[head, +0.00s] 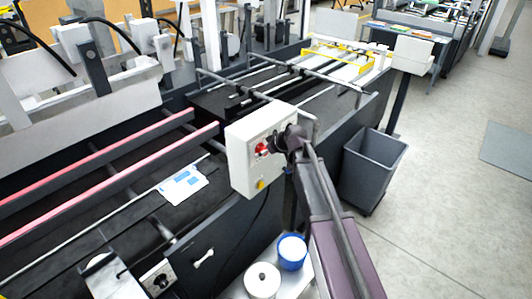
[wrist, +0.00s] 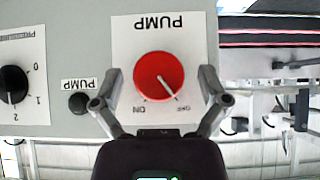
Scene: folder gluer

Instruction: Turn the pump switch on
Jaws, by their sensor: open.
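The pump switch is a red round knob (wrist: 159,77) on a white plate (wrist: 125,40) marked PUMP, seen upside down in the wrist view. Its pale pointer line aims at OFF, at the lower right; ON is at the lower left. My gripper (wrist: 160,74) is open, with one finger on each side of the knob and visible gaps between. In the head view the knob (head: 261,149) sits on a light grey control box (head: 240,168), and my gripper (head: 276,145) is close to that face, partly hidden by my arm.
A black selector dial (wrist: 14,84) and a small black PUMP button (wrist: 79,102) sit beside the switch. A yellow button (head: 261,184) is low on the box. White and blue containers (head: 291,252) stand below; a grey bin (head: 373,168) stands to the right.

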